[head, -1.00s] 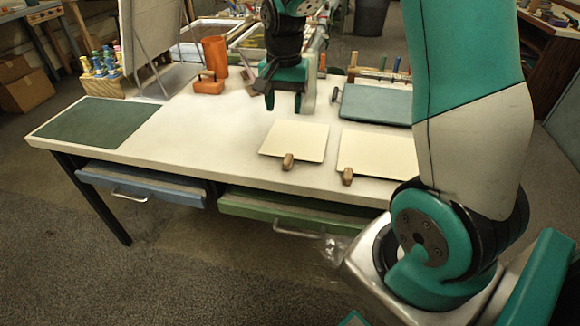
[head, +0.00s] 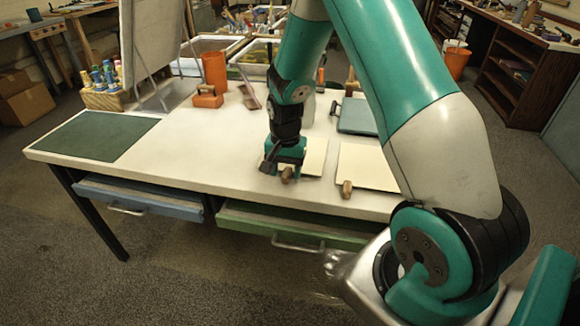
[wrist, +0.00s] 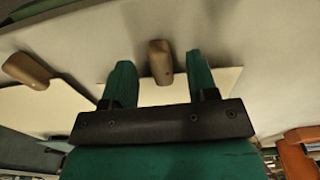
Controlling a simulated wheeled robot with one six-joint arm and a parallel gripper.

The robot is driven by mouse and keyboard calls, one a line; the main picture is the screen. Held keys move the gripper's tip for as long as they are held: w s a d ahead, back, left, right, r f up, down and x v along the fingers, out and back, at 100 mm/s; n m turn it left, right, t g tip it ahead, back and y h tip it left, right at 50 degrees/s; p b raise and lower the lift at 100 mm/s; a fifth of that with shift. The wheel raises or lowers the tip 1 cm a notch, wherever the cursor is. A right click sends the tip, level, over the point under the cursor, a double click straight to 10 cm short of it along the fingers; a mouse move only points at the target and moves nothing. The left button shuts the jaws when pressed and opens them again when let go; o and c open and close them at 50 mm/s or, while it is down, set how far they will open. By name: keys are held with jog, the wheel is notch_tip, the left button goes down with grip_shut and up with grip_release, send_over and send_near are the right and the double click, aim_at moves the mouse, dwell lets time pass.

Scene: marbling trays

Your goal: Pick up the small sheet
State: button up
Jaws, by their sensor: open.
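The small sheet (head: 314,155) is the left of two cream sheets on the white table, partly hidden behind my gripper. A wooden block (head: 288,175) sits at its front edge. My gripper (head: 277,171) is low over that front edge, pointing down. In the wrist view the fingers of my gripper (wrist: 159,62) are apart, with the wooden block (wrist: 160,63) between them and gaps on both sides. The small sheet (wrist: 158,94) shows behind the block. I cannot tell the gripper's exact height above the table.
A larger cream sheet (head: 367,168) with its own wooden block (head: 347,189) lies to the right. A dark teal board (head: 357,117) is behind it. A green mat (head: 92,135) lies at the left; the table between is clear. An orange cup (head: 214,69) stands farther back.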

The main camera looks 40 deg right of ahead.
jog(key=shift+f, duration=0.95)
jog(key=shift+c, duration=0.4)
grip_shut()
jog(key=shift+r, duration=0.1)
